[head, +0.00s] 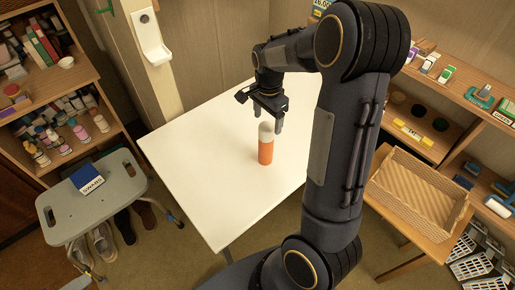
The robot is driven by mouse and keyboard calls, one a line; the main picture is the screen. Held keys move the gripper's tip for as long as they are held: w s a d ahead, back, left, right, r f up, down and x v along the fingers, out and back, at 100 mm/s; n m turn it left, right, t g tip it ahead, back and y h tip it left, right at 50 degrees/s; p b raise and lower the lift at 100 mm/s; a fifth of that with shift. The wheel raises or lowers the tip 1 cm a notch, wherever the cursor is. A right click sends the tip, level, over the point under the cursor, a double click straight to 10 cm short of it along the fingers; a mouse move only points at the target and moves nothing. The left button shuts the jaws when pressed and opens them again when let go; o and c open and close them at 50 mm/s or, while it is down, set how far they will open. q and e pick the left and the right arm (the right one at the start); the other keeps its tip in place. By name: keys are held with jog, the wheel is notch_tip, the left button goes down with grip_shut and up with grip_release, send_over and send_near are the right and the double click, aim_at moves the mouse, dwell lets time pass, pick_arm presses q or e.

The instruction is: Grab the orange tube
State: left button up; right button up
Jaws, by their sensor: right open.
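The orange tube (265,152) stands upright on the white table, with an orange body and a pale rounded top. My right gripper (264,122) is open and points down just above and behind the tube's top. Its fingers show on either side of the pale top, but I cannot tell whether they touch it. My left gripper is not in view.
The white table (190,180) is otherwise bare. A grey stool (125,188) with a blue box (88,179) stands at the left. A woven basket (418,190) sits on a wooden table at the right. Loaded shelves line both sides.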

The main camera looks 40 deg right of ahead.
aim_at(266, 126)
notch_tip(266, 126, down, 6)
jog(key=shift+a+f+p, duration=0.15)
jog(key=shift+p, duration=0.2)
jog(key=shift+c, duration=0.4)
jog(key=c, duration=1.2)
jog(key=shift+c, duration=0.2)
